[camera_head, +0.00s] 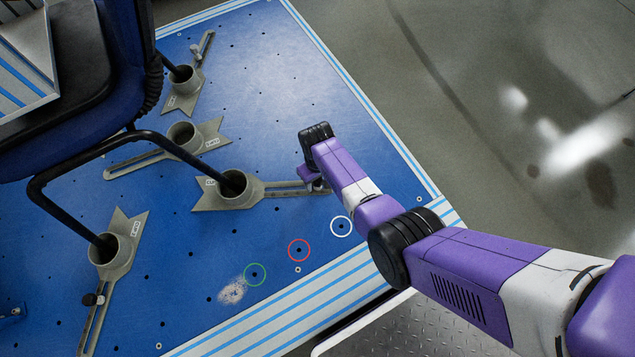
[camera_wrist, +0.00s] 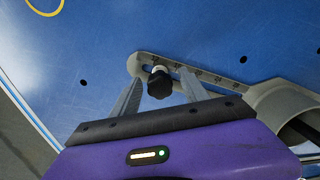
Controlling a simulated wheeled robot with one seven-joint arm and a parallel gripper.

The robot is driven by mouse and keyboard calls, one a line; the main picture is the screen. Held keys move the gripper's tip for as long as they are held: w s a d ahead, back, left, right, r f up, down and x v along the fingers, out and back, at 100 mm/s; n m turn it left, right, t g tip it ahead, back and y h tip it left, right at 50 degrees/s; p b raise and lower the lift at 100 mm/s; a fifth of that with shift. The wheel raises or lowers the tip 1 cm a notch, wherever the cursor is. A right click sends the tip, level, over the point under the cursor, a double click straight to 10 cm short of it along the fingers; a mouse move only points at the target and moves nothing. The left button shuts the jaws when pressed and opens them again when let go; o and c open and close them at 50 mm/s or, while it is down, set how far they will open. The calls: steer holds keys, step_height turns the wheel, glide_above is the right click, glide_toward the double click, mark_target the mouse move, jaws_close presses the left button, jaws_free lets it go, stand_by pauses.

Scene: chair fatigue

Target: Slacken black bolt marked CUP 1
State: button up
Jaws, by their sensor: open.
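The black bolt (camera_wrist: 159,84) stands on the slotted grey arm (camera_wrist: 225,81) of a cup in the wrist view. My gripper (camera_wrist: 160,77) is open, with one finger on each side of the bolt and gaps between. In the head view, my gripper (camera_head: 316,182) is at the right end of the slotted arm (camera_head: 285,189) of the cup (camera_head: 233,187), and it mostly hides the bolt there. A chair leg stands in this cup. Its small white label is too small to read.
Other cups stand at the lower left (camera_head: 112,251), middle (camera_head: 184,136) and top (camera_head: 182,76) of the blue plate (camera_head: 250,120). The chair (camera_head: 80,90) fills the upper left. Green (camera_head: 255,265), red (camera_head: 299,240) and white (camera_head: 341,217) rings mark holes on clear plate.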

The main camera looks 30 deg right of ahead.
steer(key=m, duration=0.3)
steer(key=m, duration=0.4)
stand_by(0.4)
steer(key=shift+m+p, duration=0.3)
steer(key=shift+m, duration=0.1)
steer(key=m, duration=0.3)
